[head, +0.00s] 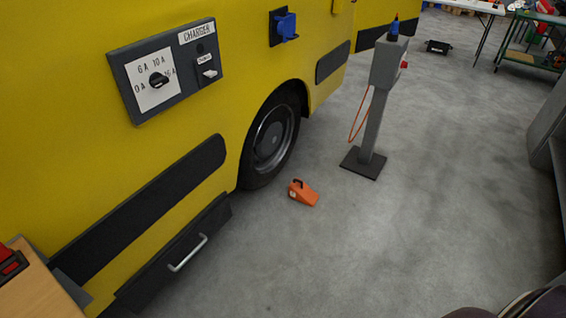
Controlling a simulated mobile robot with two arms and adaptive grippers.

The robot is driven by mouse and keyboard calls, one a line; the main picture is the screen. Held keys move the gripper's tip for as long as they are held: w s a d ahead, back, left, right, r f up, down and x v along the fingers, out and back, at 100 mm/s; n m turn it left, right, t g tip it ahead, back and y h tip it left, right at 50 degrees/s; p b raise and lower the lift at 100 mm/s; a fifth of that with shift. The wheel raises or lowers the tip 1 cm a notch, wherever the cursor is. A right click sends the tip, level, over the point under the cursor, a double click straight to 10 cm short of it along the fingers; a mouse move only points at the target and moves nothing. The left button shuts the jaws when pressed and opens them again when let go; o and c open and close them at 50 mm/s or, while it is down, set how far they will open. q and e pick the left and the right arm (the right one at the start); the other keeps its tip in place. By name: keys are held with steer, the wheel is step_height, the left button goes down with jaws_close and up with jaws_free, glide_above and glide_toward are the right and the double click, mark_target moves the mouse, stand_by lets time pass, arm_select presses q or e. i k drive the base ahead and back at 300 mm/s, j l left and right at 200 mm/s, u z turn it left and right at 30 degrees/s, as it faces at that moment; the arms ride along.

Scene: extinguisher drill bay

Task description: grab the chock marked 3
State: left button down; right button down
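An orange chock (303,193) with a dark handle on top lies on the grey floor, just in front of the wheel (271,138) of the yellow vehicle and slightly to its right. A small pale label shows on its left end, but its mark is too small to read. The chock appears apart from the tyre. Neither of my grippers is in view.
A grey post (378,105) on a dark base plate (363,162), with an orange cable, stands right of the chock. The vehicle's drawer handle (187,254) juts out at lower left. A wooden top (42,298) fills the bottom left corner. Floor right of the chock is clear.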

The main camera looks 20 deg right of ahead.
mark_target(298, 190)
steer(key=i+l, duration=0.25)
steer(key=i+l+u, duration=0.15)
steer(key=i+l, duration=0.15)
steer(key=l, duration=0.15)
steer(key=i+l, duration=0.25)
steer(key=l, duration=0.15)
steer(key=i+l+u, duration=0.1)
steer(key=i+l, duration=0.15)
steer(key=l, duration=0.15)
